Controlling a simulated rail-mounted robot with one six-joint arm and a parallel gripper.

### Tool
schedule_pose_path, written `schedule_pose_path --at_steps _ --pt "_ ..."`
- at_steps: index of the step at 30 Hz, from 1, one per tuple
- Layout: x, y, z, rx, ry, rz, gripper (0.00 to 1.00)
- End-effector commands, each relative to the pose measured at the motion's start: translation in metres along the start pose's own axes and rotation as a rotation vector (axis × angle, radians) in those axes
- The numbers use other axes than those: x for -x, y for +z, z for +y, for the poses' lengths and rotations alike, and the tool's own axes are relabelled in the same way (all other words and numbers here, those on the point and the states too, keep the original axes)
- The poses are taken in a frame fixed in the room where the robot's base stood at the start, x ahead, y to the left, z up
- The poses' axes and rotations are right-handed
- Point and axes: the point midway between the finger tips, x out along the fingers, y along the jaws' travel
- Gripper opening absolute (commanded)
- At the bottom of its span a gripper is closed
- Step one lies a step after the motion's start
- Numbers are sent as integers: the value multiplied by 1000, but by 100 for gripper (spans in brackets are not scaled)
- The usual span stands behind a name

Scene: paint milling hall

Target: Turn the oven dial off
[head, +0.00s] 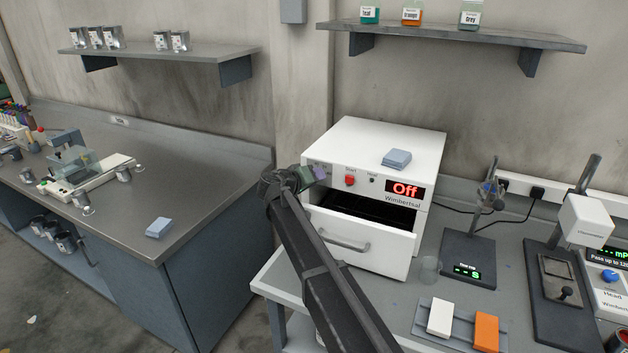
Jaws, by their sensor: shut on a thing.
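The white oven (383,142) stands on the right-hand bench. Its red display (405,190) reads "Off". A red switch (350,180) sits on the front panel, left of the display. My gripper (318,173) is at the left end of this panel, shut on the oven dial. The gripper hides the dial, so its pointer and setting cannot be seen. The oven's front with its bar handle (345,243) stands out from the body, and a dark opening (370,207) shows above it.
A blue block (397,159) lies on the oven top. A clear cup (429,268), a stand with a green display (467,262) and a rack with white and orange blocks (460,325) crowd the bench to the right. A shelf (455,36) hangs above.

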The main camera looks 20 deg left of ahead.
Motion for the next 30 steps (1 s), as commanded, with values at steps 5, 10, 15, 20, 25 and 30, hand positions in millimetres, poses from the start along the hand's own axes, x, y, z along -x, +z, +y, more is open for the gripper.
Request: schedule_pose_path --at_steps 5,10,15,20,25,30 --pt "0 1 0 14 5 -2 12" --pt "0 1 0 15 5 -2 12" --pt "0 1 0 14 5 -2 40" --pt "0 0 0 14 5 -1 58" --pt "0 0 0 14 5 0 58" --pt "14 -1 1 15 4 2 58"
